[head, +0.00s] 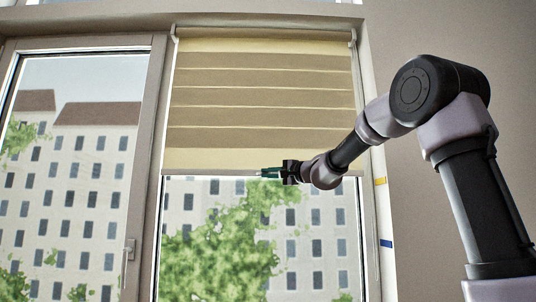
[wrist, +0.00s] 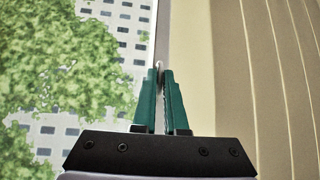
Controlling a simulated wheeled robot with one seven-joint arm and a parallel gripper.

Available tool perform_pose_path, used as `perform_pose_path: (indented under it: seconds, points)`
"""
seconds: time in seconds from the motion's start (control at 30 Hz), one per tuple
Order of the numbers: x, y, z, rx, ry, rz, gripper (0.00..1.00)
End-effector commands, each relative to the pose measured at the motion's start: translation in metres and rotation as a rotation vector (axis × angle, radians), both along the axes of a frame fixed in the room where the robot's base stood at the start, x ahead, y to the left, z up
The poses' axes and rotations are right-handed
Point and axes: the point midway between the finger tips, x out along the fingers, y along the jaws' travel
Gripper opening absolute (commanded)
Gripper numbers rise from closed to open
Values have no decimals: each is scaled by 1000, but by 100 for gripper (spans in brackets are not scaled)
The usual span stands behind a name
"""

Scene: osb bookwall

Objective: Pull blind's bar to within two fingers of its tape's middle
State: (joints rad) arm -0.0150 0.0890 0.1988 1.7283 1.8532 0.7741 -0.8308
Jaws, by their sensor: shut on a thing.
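The blind (head: 262,95), striped beige and tan, hangs over the upper part of the right window. Its thin pale bar (head: 215,173) runs level along the lower edge. My gripper (head: 264,173), with green fingers, is shut on the bar near its middle. In the wrist view the fingers (wrist: 160,80) close around the grey bar (wrist: 162,25), with the blind's fabric on the right. A yellow tape (head: 380,181) is on the right side of the window surround, slightly below the bar's height. A blue tape (head: 387,243) is lower on the same side.
A second window (head: 75,150) with a handle (head: 129,250) is on the left. The glass below the bar is clear, showing a tree and buildings outside. A plain wall (head: 420,200) lies to the right behind my arm.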

Motion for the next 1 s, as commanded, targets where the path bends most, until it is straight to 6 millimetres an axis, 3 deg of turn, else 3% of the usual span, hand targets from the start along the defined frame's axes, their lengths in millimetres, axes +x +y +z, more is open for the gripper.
perform_pose_path:
  seconds: [0.1,0.3,0.7,0.73,0.8,1.0]
  points:
    - [0,0,-22,-1,4,0,0]
    - [0,0,-39,-1,1,0,0]
    - [0,0,-42,-2,-1,0,0]
    - [0,0,-42,-2,-1,0,17]
    - [0,0,-42,-2,-1,1,40]
    - [0,0,-42,-2,-1,1,40]
